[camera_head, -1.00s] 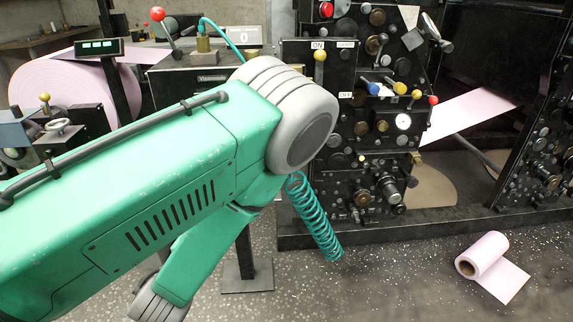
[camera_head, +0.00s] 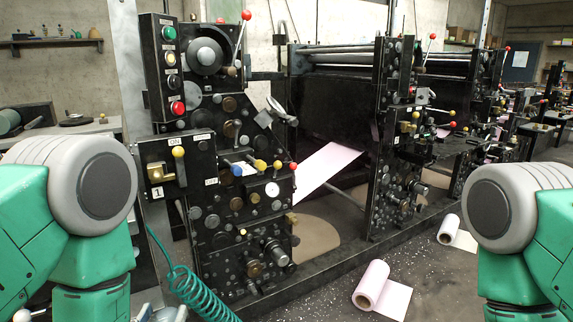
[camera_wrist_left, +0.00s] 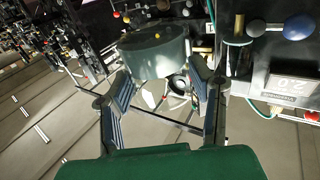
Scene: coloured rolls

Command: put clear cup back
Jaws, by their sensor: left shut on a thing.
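In the left wrist view, my left gripper (camera_wrist_left: 164,84) is shut on a round, grey-green cup-like thing (camera_wrist_left: 152,62), taken as the cup. The two fingers grip it from either side and its broad round top faces the camera. I cannot tell whether it is see-through. In the head view, only grey parts near my left gripper show at the bottom edge, and the cup cannot be made out. My right arm enters at the right, with its gripper out of frame.
A black press (camera_head: 222,185) with knobs and levers stands ahead. A teal coiled hose (camera_head: 195,290) hangs close to my left arm. A labelled display box (camera_wrist_left: 290,88) is at the right in the wrist view.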

